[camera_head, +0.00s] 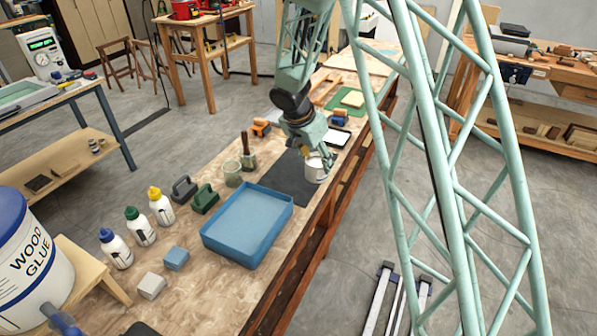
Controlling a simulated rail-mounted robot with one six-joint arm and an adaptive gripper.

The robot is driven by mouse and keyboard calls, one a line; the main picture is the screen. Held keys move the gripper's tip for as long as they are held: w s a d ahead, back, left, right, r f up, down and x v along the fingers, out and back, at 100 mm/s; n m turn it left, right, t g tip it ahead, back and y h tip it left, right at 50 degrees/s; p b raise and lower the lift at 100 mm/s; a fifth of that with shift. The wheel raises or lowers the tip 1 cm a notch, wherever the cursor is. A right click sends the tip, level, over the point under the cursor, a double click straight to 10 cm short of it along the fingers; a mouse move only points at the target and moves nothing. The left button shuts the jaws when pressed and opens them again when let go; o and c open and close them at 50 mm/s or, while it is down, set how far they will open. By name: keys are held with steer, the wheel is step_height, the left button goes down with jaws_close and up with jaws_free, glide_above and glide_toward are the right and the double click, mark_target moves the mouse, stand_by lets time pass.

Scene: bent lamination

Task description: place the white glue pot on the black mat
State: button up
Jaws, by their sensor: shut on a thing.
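The white glue pot (316,171) is upright under my gripper (313,152), at the right side of the black mat (287,183). My gripper reaches down from above and is shut on the pot; the fingers and part of the pot's rim are hard to make out. I cannot tell whether the pot's base touches the mat or hangs just above it. The black mat lies flat on the workbench (190,240), with its near left part covered from view by a blue tray.
The blue tray (247,222) stands in front of the mat. A greenish jar (232,174) and a brush (247,150) stand to its left. An orange tool (261,127) is behind.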

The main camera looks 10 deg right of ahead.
steer(key=shift+s+a+r+m, duration=0.1)
steer(key=shift+a+m, duration=0.3)
steer(key=shift+a, duration=0.25)
steer(key=shift+s+a+r+m, duration=0.1)
steer(key=shift+a+m, duration=0.3)
steer(key=shift+a, duration=0.25)
steer(key=shift+g, duration=0.3)
steer(key=w+d+f, duration=0.1)
steer(key=w+d, duration=0.1)
steer(key=w, duration=0.5)
steer(key=w+d+p, duration=0.1)
steer(key=w+d, duration=0.1)
steer(key=w, duration=0.6)
steer(key=shift+w+d+f, duration=0.15)
steer(key=shift+d+f, duration=0.2)
steer(key=shift+f, duration=0.1)
steer(key=shift+f, duration=1.6)
steer(key=shift+f+b, duration=0.15)
steer(key=shift+b, duration=0.25)
steer(key=o, duration=1.1)
steer(key=shift+c, duration=0.2)
